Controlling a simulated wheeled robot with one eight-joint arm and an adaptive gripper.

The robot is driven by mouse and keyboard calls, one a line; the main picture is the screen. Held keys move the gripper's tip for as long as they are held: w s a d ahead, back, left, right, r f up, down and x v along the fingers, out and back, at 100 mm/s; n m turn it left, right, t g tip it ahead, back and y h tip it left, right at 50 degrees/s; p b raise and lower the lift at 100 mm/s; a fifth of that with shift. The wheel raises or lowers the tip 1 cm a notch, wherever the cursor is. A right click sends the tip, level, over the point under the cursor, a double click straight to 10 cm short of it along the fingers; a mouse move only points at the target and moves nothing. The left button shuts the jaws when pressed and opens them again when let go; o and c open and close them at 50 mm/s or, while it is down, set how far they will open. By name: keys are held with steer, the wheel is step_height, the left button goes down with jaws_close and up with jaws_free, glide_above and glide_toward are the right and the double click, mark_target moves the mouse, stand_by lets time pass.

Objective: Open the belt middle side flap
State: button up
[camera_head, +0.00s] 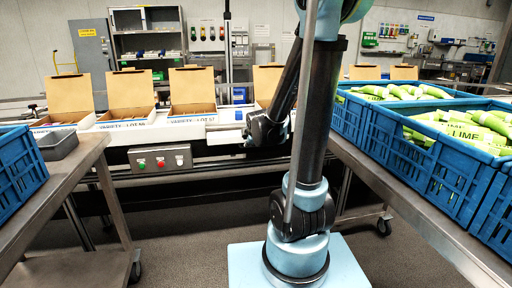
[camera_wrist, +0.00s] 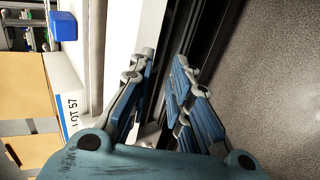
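The box marked LOT 57 (camera_head: 194,121) stands on the belt with its brown back lid (camera_head: 190,85) raised. Its white labelled front also shows in the wrist view (camera_wrist: 72,108), left of my fingers, with brown cardboard beside it. I cannot clearly make out which panel is the middle side flap. My gripper (camera_wrist: 163,62) is open, with its two blue-grey fingers apart and nothing seen between them. It is over the belt's front edge, to the right of the LOT 57 box, and does not visibly touch it. My arm hides part of the belt in the head view.
Other open boxes, including one marked LOT 56 (camera_head: 128,115), stand along the belt. A control panel (camera_head: 160,159) with buttons is on the belt's front. Blue crates (camera_head: 445,165) of green lime packs stand on the right table; a grey tray (camera_head: 57,145) is on the left table.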

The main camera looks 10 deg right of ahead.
steer(key=s+d+r, duration=0.1)
steer(key=s+r, duration=0.3)
steer(key=s, duration=1.1)
steer(key=shift+r, duration=0.15)
stand_by(1.3)
steer(key=shift+d, duration=0.1)
step_height(320, 180, up, 10)
steer(key=shift+w, duration=0.15)
stand_by(0.8)
stand_by(0.4)
